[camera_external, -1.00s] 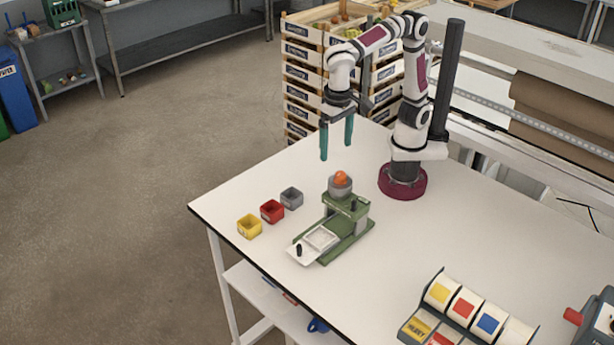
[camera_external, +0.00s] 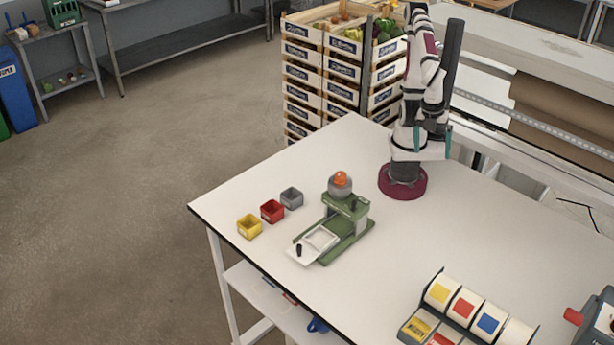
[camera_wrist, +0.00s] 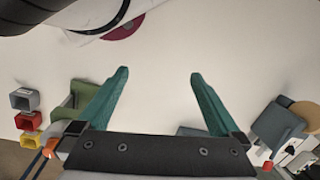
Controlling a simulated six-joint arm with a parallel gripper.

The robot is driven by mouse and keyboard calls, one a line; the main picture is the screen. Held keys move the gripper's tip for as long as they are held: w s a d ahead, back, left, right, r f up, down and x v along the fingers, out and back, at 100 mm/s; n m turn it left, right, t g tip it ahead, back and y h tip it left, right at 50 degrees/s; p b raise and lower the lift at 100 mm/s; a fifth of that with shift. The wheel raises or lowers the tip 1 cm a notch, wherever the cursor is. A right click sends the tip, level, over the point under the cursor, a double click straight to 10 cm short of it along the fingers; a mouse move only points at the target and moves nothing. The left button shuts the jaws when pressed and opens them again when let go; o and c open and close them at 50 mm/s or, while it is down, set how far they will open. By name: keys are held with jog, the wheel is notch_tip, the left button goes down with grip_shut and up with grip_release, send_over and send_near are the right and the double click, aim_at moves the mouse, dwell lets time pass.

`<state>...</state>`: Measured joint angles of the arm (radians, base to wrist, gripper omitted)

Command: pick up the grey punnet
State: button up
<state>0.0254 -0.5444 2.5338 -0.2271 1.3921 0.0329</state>
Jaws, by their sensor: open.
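The grey punnet (camera_external: 291,198) is a small open square box standing upright on the white table, at the right end of a slanting row with a red punnet (camera_external: 272,211) and a yellow punnet (camera_external: 249,226). It also shows at the left edge of the wrist view (camera_wrist: 24,98). My gripper (camera_external: 432,143) has two teal fingers and is close to my own base, well to the right of the punnets. In the wrist view its fingers (camera_wrist: 159,73) are spread wide with nothing between them.
A green dispenser (camera_external: 345,240) with a grey bowl and an orange ball on top stands just right of the grey punnet. A label roll holder (camera_external: 440,310) sits at the table's front right. Stacked crates (camera_external: 305,100) stand behind. The table's middle is clear.

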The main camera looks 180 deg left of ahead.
jog(key=shift+s+a+f+n, duration=0.2)
jog(key=shift+s+f+n, duration=0.1)
jog(key=shift+s, duration=0.05)
jog(key=shift+w, duration=0.1)
